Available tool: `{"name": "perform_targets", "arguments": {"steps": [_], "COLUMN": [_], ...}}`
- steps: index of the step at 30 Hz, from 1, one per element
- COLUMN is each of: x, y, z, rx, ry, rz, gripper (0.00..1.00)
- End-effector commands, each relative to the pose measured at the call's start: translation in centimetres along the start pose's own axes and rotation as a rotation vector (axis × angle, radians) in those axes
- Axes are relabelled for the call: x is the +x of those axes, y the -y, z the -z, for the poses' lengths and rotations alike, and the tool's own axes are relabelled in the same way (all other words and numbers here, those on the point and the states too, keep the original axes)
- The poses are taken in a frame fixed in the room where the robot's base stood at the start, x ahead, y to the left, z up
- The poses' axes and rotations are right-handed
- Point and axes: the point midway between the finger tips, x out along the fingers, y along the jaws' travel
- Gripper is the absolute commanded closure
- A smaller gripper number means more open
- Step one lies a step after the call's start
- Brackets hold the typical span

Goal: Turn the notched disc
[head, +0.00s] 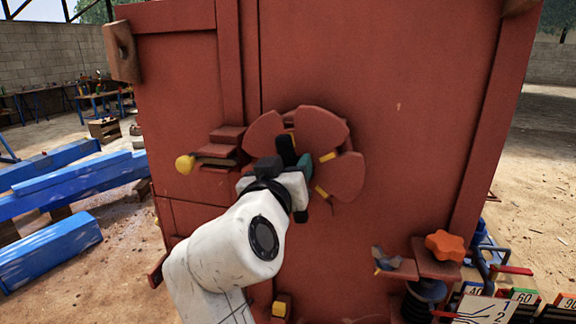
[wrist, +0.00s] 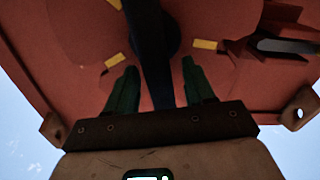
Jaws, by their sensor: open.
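The notched disc (head: 332,128) is rust-red, with broad lobes, gaps between them and yellow marks. It is mounted on the red machine's front panel, and my gripper and wrist hide its lower left part. In the wrist view the disc (wrist: 215,22) fills the upper middle, with a dark round hub and a dark bar (wrist: 150,55) across it. My gripper (head: 296,160) is in front of the disc's middle. In the wrist view my gripper (wrist: 158,68) has its green fingers apart, one on each side of the dark bar, with gaps visible. I cannot tell how deep the bar sits between them.
A yellow-ended part (head: 185,164) sticks out left of the disc. An orange star-shaped knob (head: 444,245) stands on a ledge at lower right, beside numbered plates (head: 524,297). Blue beams (head: 50,252) lie at left. The panel right of the disc is clear.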

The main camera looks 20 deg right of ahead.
Motion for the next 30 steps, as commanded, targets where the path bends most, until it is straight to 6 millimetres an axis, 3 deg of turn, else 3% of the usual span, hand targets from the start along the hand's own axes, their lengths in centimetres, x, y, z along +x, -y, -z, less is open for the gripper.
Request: {"name": "perform_targets", "arguments": {"steps": [5, 22, 30], "x": [0.0, -0.03, -0.04], "y": [-0.01, 0.0, 0.01], "z": [-0.01, 0.0, 0.0], "rx": [0.0, 0.0, 0.0], "ry": [0.0, 0.0, 0.0], "rz": [0.0, 0.0, 0.0], "gripper": [0.47, 1.0, 1.0]}}
